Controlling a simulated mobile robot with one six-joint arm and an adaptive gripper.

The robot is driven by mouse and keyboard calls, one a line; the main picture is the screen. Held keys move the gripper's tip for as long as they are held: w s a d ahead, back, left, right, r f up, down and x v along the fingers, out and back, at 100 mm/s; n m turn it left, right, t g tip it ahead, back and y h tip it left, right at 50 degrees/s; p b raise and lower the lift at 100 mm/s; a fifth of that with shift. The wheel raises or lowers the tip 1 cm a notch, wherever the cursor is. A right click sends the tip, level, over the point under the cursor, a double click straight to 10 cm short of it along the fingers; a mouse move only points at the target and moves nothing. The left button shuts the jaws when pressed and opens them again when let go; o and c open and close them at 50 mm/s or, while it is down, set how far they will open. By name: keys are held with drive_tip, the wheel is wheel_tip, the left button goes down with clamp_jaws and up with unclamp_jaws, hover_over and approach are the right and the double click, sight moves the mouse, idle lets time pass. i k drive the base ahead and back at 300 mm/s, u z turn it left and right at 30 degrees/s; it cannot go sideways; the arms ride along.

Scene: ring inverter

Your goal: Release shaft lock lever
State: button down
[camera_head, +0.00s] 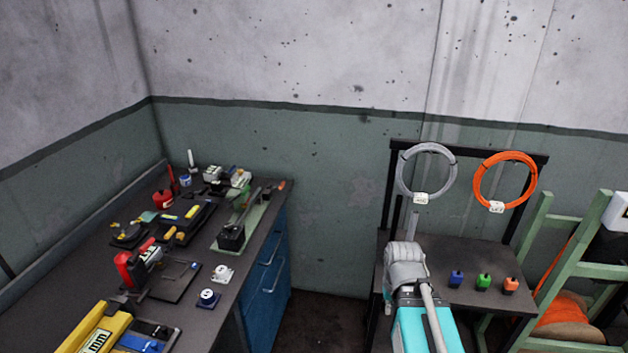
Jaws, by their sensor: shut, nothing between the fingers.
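I cannot pick out the shaft lock lever for certain. A green-based bench device (229,240) with a dark block and a long bar stands at the right edge of the workbench. A small red-orange tip (282,185) shows near its far end. A green frame (566,270) at the right stands around a spool of orange cable (562,310); its shaft and any lever there are not clear. A grey and teal part of my own body shows at the lower middle. My gripper's fingers cannot be made out in this view.
The dark workbench (215,292) at the left carries several tools and has blue drawers (265,275). A side table (450,300) holds blue, green and orange small items. Grey (401,180) and orange (477,182) cable coils hang above it. Floor shows between bench and table.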

sight(276, 187)
drive_tip(key=z, duration=0.1)
drive_tip(key=i, duration=1.35)
drive_tip(key=u, duration=0.55)
